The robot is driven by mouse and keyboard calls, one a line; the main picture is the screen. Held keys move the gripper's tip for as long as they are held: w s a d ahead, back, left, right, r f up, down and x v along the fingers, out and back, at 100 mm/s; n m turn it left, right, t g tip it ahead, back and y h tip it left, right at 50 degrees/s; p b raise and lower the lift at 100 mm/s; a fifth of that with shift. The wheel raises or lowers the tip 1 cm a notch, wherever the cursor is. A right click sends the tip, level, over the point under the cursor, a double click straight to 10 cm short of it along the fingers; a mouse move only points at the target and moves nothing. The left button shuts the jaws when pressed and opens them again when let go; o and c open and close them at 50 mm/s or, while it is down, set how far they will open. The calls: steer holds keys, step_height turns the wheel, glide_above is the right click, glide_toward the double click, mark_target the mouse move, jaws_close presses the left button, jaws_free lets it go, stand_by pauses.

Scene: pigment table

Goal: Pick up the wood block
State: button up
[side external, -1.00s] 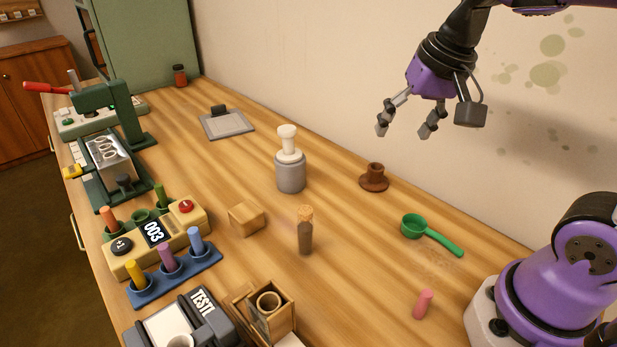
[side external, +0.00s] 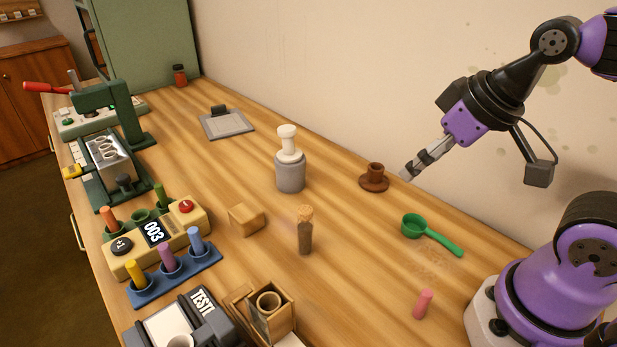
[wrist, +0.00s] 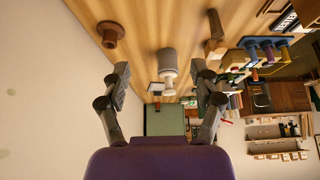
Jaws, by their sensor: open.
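The wood block (side external: 247,219) is a small light-brown box lying on the table, left of the corked vial and in front of the grey jar. My gripper (side external: 416,166) is up in the air, to the right of the block and well away from it, near the wall. In the wrist view my gripper (wrist: 160,72) has its two fingers spread apart with nothing between them. I cannot clearly tell the block from the vial in the wrist view.
A corked vial (side external: 305,236) stands close right of the block. The grey jar with white top (side external: 290,172), brown pot (side external: 374,178), green scoop (side external: 430,233) and pink stick (side external: 423,303) are spread around. The yellow device (side external: 155,240) is to the left.

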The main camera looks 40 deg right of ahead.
stand_by(0.3)
steer(key=o, duration=0.4)
steer(key=shift+c, duration=0.2)
steer(key=g, duration=0.1)
glide_above(245, 210)
steer(key=s, duration=0.2)
steer(key=f, duration=1)
steer(key=shift+w+d+f, duration=0.15)
steer(key=shift+d+f, duration=0.1)
steer(key=shift+d, duration=0.1)
steer(key=x, duration=0.5)
steer(key=shift+s+a+f, duration=0.15)
steer(key=shift+s+a, duration=0.2)
steer(key=shift+s, duration=0.05)
steer(key=shift+w+f, duration=0.2)
steer(key=shift+f, duration=0.25)
